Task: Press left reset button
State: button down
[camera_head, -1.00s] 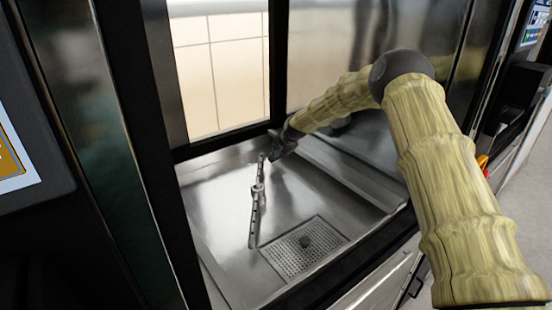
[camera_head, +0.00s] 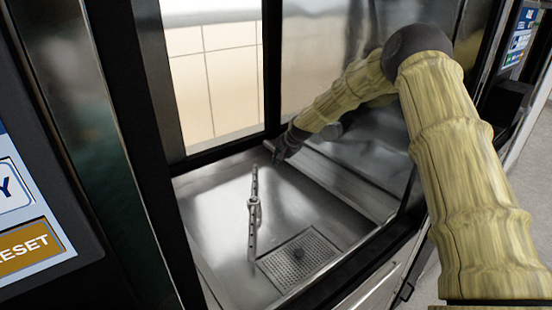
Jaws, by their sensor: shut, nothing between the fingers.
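An orange-brown button marked RESET (camera_head: 28,247) shows on the left control panel, partly cut off by the left picture edge. My gripper (camera_head: 277,159) is small and dark at the end of my yellow-sleeved arm. It looks shut and empty, inside the open washer chamber near its back edge. It is well to the right of the RESET button and apart from it.
A black door post (camera_head: 125,120) stands between the left panel and the chamber. The metal basin (camera_head: 215,205) holds a spray arm (camera_head: 253,210) and a drain grate (camera_head: 300,258). Another control panel (camera_head: 521,38) is at the upper right.

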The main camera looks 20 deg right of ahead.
aim_at(24, 246)
jog(key=k, duration=2)
